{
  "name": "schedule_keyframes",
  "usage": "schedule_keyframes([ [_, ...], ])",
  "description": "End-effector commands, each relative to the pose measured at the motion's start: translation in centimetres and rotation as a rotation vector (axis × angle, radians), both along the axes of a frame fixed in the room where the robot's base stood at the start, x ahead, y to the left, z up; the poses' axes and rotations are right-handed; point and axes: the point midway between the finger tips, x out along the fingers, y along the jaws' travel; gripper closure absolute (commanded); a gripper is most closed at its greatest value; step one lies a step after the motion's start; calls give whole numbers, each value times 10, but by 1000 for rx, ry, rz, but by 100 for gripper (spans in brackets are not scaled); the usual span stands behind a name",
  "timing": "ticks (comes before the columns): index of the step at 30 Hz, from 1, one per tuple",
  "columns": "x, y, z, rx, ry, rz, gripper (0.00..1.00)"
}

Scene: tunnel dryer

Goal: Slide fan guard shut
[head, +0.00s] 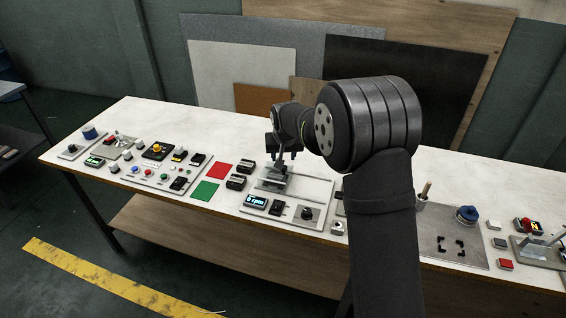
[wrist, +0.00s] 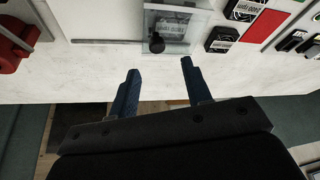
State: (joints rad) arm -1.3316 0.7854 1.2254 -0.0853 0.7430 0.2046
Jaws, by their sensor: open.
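The fan guard looks to be the pale, see-through plate (wrist: 185,38) with a black knob (wrist: 157,43) in the wrist view. A dark shape shows through it. In the head view, my gripper (head: 281,155) hangs over the left part of the light fan panel (head: 318,187) and hides much of the guard. In the wrist view, my gripper (wrist: 156,75) is open and empty. Its two blue-grey fingers point toward the knob, which lies beyond the tips and between their lines. I cannot tell the exact height gap.
A lit rpm display (head: 256,201) and a knob unit (head: 308,214) stand at the panel's front. Black label boxes (head: 236,182) and red (head: 219,170) and green (head: 205,190) squares lie left. A red part (wrist: 12,45) sits at the wrist view's left edge.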

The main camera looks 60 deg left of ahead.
Motion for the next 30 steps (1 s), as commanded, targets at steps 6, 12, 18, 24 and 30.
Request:
schedule_keyframes([
  [6, -8, -18, 48, 4, -1, 0, 55],
  [12, -13, -30, 80, 3, 0, 0, 55],
  [18, -15, -35, 93, 1, 0, 0, 55],
  [24, -16, -36, 94, 0, 1, 0, 55],
  [30, -15, -35, 92, 0, 1, 0, 55],
])
